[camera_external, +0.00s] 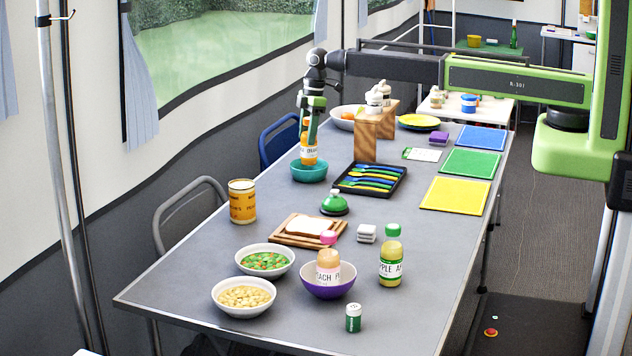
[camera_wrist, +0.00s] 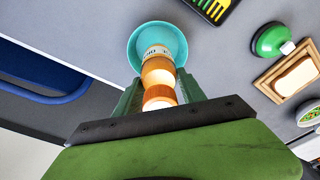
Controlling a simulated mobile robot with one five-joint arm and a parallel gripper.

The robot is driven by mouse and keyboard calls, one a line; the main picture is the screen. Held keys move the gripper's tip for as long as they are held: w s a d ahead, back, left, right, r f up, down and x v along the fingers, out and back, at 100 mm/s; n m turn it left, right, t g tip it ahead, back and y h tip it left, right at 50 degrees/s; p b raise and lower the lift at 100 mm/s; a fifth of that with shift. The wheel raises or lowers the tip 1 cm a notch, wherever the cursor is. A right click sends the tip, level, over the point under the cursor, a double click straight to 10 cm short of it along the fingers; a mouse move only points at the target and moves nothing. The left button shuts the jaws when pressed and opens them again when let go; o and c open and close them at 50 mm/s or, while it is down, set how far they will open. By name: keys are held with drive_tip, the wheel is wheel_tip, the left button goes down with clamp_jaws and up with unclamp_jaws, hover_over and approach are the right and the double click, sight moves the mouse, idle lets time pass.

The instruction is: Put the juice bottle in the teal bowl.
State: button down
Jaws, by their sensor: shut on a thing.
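An orange juice bottle (camera_external: 309,156) with a white label stands upright in my gripper (camera_external: 311,128), over the teal bowl (camera_external: 309,174) at the table's left edge. My gripper is shut on the bottle's upper part. The bottle's base overlaps the bowl's opening; I cannot tell whether it touches the bowl's floor. In the wrist view, the bottle (camera_wrist: 158,72) sits between my gripper's fingers (camera_wrist: 160,90), with the teal bowl (camera_wrist: 135,45) around its lower end.
A black cutlery tray (camera_external: 370,192) lies right of the bowl, and a wooden block stand (camera_external: 367,140) is behind. A purple bowl (camera_external: 327,288) holds a peach bottle (camera_external: 328,268). A blue chair (camera_external: 278,142) is beside the table.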

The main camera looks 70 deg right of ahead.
wheel_tip(320, 180, down, 4)
drive_tip(key=b, duration=0.4)
drive_tip(key=shift+f, duration=0.15)
drive_tip(key=shift+r, duration=0.25)
drive_tip(key=shift+f, duration=0.2)
drive_tip(key=c, duration=0.7)
unclamp_jaws()
